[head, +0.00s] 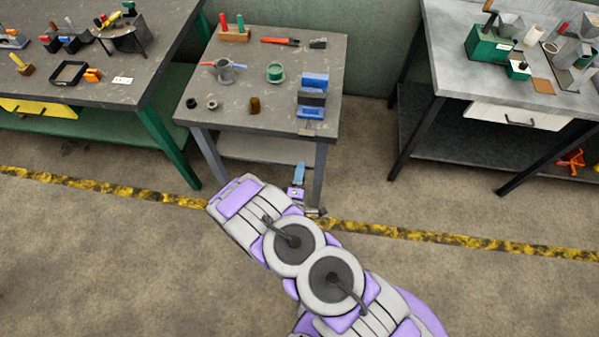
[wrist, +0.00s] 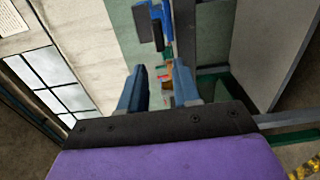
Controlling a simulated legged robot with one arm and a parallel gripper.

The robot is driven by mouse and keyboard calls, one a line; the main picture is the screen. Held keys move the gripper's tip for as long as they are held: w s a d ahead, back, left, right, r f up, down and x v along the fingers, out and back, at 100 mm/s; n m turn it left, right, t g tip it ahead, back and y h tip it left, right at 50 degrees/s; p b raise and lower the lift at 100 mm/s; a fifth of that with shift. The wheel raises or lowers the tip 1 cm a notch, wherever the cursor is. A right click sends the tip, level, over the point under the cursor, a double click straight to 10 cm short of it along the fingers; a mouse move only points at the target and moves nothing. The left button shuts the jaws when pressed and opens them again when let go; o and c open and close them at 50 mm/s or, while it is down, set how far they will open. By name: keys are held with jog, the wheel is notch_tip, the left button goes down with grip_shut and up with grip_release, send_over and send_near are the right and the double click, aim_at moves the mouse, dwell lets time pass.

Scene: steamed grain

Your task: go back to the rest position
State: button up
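My gripper (head: 300,175) is at the end of my purple and grey arm in the head view. It is at the front edge of the small middle table (head: 180,112), low by the right front leg, and appears apart from the table. In the wrist view, the two blue fingers of my gripper (wrist: 160,70) stand apart with nothing held between them. The wrist view is tilted and looks past the fingers toward a blue object and a wall.
Workbenches stand left (head: 150,70) and right (head: 430,50). The concrete floor in front, crossed by a yellow-black line (head: 400,232), is clear.

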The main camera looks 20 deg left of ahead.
jog(key=shift+w, duration=0.1)
dwell(0.5)
jog(key=w+d+r+m+g+h, duration=0.25)
jog(key=w+r+m+g, duration=0.3)
jog(key=w+m, duration=0.3)
jog(key=s+d+r+m+g, duration=0.4)
jog(key=d+r+m+g, duration=0.25)
jog(key=r, duration=0.55)
jog(key=s+d+r+m+g, duration=0.2)
jog(key=s+d+r, duration=0.3)
jog(key=s+d, duration=0.3)
jog(key=s+d+r+m+g+h, duration=0.1)
jog(key=s+d+r, duration=0.5)
jog(key=s, duration=0.6)
jog(key=s+d+r+m+g+h, duration=0.1)
jog(key=s+d+r+g, duration=0.3)
jog(key=s+d, duration=0.6)
notch_tip(320, 180, up, 2)
jog(key=shift+s+r+m, duration=0.2)
jog(key=shift+s+m, duration=0.35)
jog(key=shift+m, duration=0.35)
